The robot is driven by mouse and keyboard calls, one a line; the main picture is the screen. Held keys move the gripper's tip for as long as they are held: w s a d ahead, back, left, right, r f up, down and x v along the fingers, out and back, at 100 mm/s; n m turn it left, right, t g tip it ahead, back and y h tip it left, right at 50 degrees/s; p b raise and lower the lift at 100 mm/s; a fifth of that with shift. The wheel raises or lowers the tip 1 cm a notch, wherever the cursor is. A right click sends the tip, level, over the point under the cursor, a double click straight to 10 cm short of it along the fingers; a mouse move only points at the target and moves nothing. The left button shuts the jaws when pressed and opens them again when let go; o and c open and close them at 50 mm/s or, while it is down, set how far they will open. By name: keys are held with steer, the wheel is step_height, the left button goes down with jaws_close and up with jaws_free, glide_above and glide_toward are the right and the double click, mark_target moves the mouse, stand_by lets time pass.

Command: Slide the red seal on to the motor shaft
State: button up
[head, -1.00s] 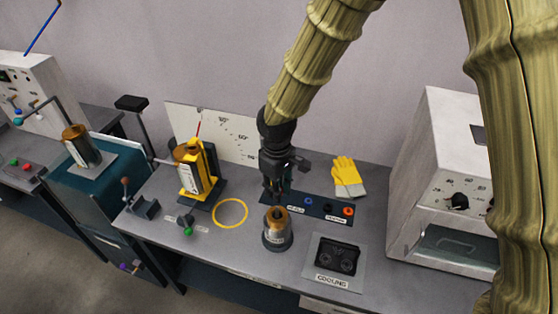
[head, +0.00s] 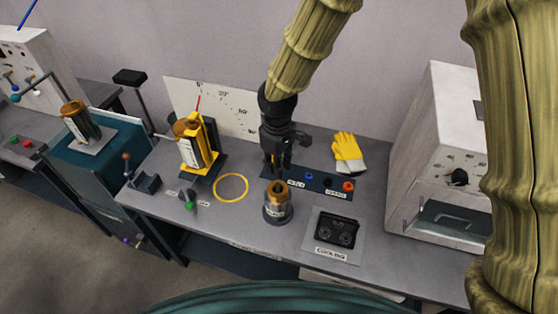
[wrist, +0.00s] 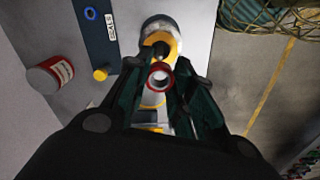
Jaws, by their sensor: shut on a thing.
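The motor (head: 278,207) stands upright on the bench, a grey cylinder with a copper-coloured top. My gripper (head: 275,170) points down just above it. In the wrist view my gripper (wrist: 160,83) is shut on the red seal (wrist: 160,77), a small ring with its opening facing the camera. Beyond the seal, the motor's copper-yellow top (wrist: 162,44) shows, with the dark shaft in its middle. The seal looks apart from the shaft tip, but depth is hard to judge. In the head view the fingers hide the held seal.
Yellow gloves (head: 347,150), a COOLING panel (head: 333,238) and a white machine (head: 435,150) are to the right. A yellow ring (head: 231,188) and yellow-clamped cylinder (head: 192,143) are left.

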mark_target(278, 182)
steer(key=shift+f+b, duration=0.9)
steer(key=shift+f, duration=1.2)
steer(key=shift+p, duration=0.65)
stand_by(0.3)
steer(key=shift+f+b, duration=0.75)
steer(key=shift+f, duration=0.65)
stand_by(0.4)
steer(key=o, duration=1)
steer(key=shift+o, duration=0.2)
step_height(278, 182, up, 12)
stand_by(0.5)
